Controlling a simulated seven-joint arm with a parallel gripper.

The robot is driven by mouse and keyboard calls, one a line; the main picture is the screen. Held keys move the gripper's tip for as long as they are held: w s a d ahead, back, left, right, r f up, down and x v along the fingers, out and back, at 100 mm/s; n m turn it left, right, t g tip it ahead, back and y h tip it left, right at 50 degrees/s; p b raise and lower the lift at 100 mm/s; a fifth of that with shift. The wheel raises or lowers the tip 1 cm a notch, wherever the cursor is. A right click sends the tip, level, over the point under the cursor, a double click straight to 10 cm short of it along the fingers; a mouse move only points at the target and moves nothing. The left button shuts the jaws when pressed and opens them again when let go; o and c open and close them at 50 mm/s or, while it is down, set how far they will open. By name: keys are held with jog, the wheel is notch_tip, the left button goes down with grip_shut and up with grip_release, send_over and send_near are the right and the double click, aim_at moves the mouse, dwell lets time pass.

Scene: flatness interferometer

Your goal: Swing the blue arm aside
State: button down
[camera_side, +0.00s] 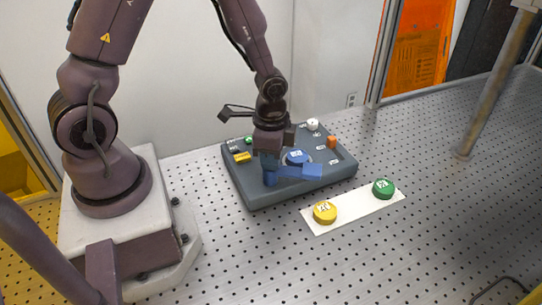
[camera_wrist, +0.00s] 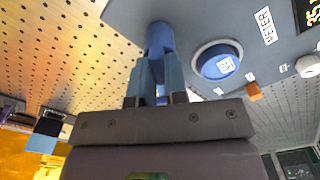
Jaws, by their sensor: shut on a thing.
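The blue arm (camera_side: 312,172) shows in the side view as a flat bar with a square end, at the front part of the dark grey console (camera_side: 258,199). My gripper (camera_side: 269,168) points down and is shut on the upright blue post (camera_side: 270,180) at the arm's left end. The wrist view shows my two fingers (camera_wrist: 158,85) closed around this post (camera_wrist: 159,38). A blue round disc (camera_side: 297,157) with a white label sits just behind the bar. It also shows in the wrist view (camera_wrist: 215,66). The bar's joint is partly hidden.
The console top also carries a yellow block (camera_side: 242,157), an orange block (camera_side: 332,142) and a white knob (camera_side: 313,124). A white strip (camera_side: 352,211) in front holds a yellow disc (camera_side: 325,212) and a green disc (camera_side: 383,188).

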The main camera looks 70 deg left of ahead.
jog(key=m, duration=0.5)
jog(key=shift+m, duration=0.3)
jog(key=m, duration=0.5)
jog(key=shift+s, duration=0.1)
jog(key=shift+m, duration=0.3)
jog(key=c, duration=1.1)
grip_release()
jog(key=shift+c, duration=0.2)
notch_tip(320, 180, up, 13)
